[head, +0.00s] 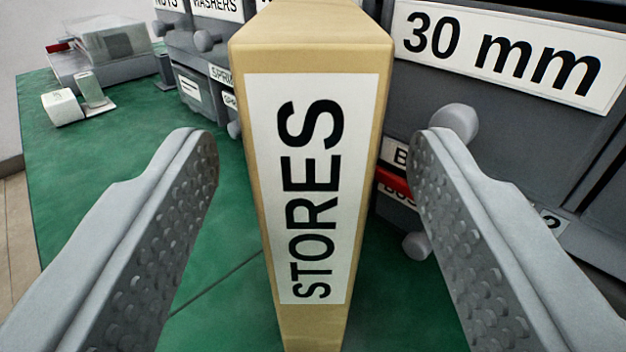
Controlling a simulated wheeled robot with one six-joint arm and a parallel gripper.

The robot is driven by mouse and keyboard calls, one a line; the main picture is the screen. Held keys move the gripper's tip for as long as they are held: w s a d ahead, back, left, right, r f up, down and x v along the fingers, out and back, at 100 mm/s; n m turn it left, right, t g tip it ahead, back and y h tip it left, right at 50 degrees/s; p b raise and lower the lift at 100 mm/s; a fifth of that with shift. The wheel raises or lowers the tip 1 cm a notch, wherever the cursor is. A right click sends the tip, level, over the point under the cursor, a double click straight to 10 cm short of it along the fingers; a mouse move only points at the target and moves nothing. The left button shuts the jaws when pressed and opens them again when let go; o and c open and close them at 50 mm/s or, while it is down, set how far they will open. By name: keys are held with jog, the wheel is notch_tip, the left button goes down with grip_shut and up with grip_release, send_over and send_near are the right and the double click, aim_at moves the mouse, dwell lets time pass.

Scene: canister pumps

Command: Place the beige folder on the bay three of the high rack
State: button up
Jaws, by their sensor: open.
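The beige folder (310,50) stands upright on the green table, close to the camera in the middle of the view. Its spine faces me and carries a white label reading "STORES" in vertical black letters. My gripper (318,140) is open, with one grey studded finger on the left of the folder and one on the right. There are visible gaps between both fingers and the folder. The folder's lower end is cut off by the bottom of the picture. The high rack and its bay three cannot be made out.
Grey drawer cabinets stand behind the folder; one at the right bears a "30 mm" label (505,50) and round knobs (455,122). A grey device with a clear cover (112,42) and a small white roll (62,107) sit at the far left.

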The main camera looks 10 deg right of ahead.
jog(key=s+a, duration=0.1)
jog(key=s, duration=0.5)
jog(key=shift+s, duration=0.35)
